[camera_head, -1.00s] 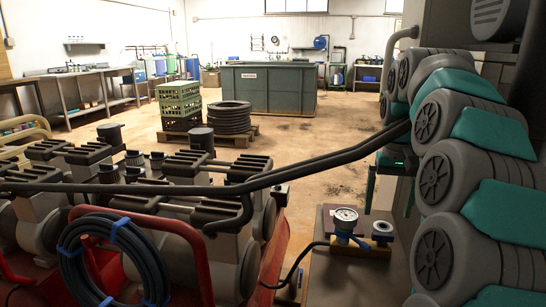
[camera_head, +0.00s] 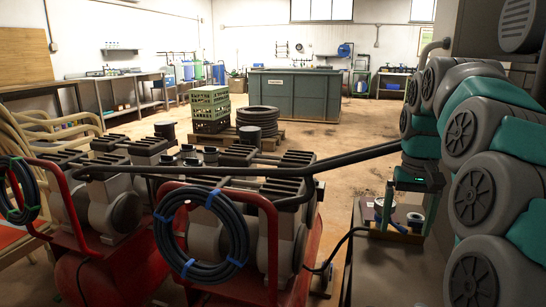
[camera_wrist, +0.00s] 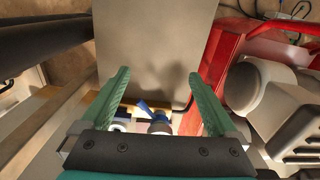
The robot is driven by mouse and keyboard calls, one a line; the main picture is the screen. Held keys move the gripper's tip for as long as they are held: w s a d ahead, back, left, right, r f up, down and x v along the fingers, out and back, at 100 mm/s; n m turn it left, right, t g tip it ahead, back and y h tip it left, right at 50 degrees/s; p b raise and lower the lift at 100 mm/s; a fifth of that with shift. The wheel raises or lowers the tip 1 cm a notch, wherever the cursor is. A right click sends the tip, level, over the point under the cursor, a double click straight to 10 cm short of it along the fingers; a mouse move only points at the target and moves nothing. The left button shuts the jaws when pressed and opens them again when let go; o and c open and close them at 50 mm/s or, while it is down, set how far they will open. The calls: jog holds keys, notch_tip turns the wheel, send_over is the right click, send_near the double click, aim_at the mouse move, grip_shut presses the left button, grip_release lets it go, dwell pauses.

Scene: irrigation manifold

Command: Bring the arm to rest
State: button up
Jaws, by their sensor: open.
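My arm shows at the right of the head view as a chain of grey and teal links. My gripper (camera_head: 408,222) hangs from it with its green fingers pointing down, open. In the wrist view my gripper (camera_wrist: 159,76) has its two green fingers wide apart with nothing gripped. Beyond and below the fingers is a small fixture with a blue-handled valve (camera_wrist: 150,112) and a white round part (camera_wrist: 118,122). In the head view a finger partly hides this fixture's pressure gauge (camera_head: 380,204). I cannot tell the exact gap between fingers and fixture.
A black pipe (camera_head: 330,163) crosses in front. Open floor lies between.

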jog(key=s+a+f, duration=0.1)
jog(key=s+a, duration=0.2)
jog(key=s, duration=0.1)
jog(key=s+a+f+n, duration=0.1)
jog(key=s+a+f, duration=0.1)
jog(key=s+a, duration=0.1)
jog(key=s+a+f+n, duration=0.1)
jog(key=s+a+f, duration=0.1)
jog(key=s, duration=0.3)
jog(key=shift+s+a+f+g, duration=0.3)
jog(key=shift+a+g, duration=0.1)
jog(key=shift+a, duration=0.2)
jog(key=s+a+f, duration=0.2)
jog(key=s+f, duration=0.3)
jog(key=s, duration=0.4)
jog(key=s+a+f+g, duration=0.1)
jog(key=s+a+f, duration=0.1)
jog(key=s+f, duration=0.4)
jog(key=s, duration=0.4)
jog(key=shift+f+n, duration=0.25)
jog(key=shift+n, duration=0.05)
jog(key=shift+a, duration=0.1)
